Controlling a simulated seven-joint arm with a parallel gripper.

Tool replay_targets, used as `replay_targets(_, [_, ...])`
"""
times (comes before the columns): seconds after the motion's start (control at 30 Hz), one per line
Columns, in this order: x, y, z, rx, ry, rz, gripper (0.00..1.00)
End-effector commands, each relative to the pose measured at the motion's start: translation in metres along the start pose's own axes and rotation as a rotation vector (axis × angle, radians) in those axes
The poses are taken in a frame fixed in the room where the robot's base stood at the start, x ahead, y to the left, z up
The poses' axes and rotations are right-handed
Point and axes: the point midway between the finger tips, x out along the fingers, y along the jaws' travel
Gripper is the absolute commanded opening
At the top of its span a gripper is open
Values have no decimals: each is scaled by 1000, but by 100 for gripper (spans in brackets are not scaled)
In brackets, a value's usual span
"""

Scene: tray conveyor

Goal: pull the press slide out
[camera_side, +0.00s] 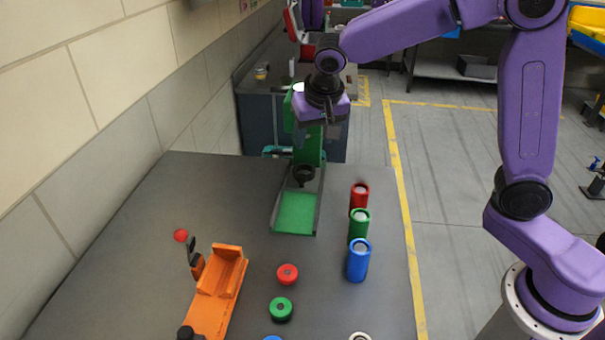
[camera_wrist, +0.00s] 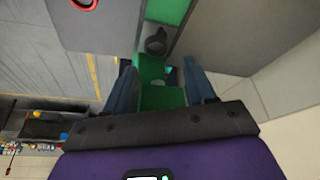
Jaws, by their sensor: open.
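The green press (camera_side: 308,150) stands at the back of the grey table. Its slide, a flat green plate (camera_side: 296,212), lies in a dark-edged channel running toward the camera; it also shows at the top of the wrist view (camera_wrist: 168,10). A black round piece (camera_side: 303,175) sits at the channel's back end, by the foot of the press, and shows in the wrist view (camera_wrist: 155,42). My gripper (camera_side: 322,118) is high at the press's upper part, pointing down. In the wrist view my gripper (camera_wrist: 163,75) is open, with fingers apart on either side of green press parts. Contact cannot be told.
Red (camera_side: 359,196), green (camera_side: 359,226) and blue (camera_side: 358,261) cylinders stand right of the channel. An orange fixture (camera_side: 218,290) with a red-knobbed lever is front left. Red (camera_side: 287,274) and green (camera_side: 281,309) caps lie in front. The table's left side is clear.

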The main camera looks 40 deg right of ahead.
Motion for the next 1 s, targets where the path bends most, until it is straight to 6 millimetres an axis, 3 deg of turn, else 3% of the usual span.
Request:
replay_targets(0.13, [5, -2, -13, 64, 17, 10, 54])
replay_targets(0.37, [25, -2, -14, 71, 16, 14, 54])
replay_targets(1.0, [141, 0, -16, 70, 15, 14, 54])
